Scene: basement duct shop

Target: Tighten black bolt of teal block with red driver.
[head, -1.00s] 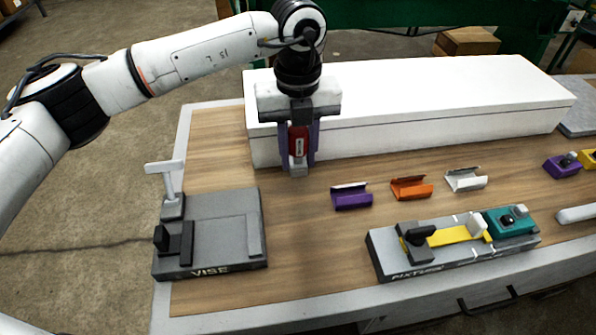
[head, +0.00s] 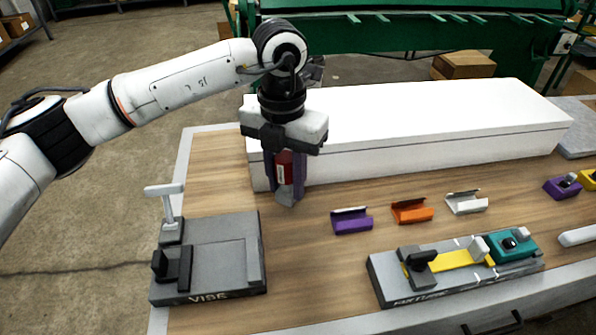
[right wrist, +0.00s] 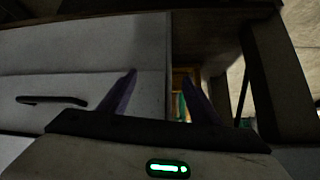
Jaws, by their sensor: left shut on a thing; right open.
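The teal block (head: 514,246) sits on the right end of the grey fixture (head: 400,292), with a dark bolt (head: 509,243) on its top beside a light grey post. My left gripper (head: 286,188) is shut on the red driver (head: 284,168), which hangs between its purple fingers with a grey lower end. It is in front of the white box, left of the fixture and apart from it. My right gripper (right wrist: 160,95) shows only in the right wrist view, open and empty, in front of a pale drawer front with a dark handle.
A grey vise (head: 215,265) stands at the front left. Purple (head: 352,222), orange (head: 412,212) and white (head: 466,203) channel pieces lie mid-table. A purple block (head: 562,187) is at the right. The long white box (head: 430,140) bounds the back.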

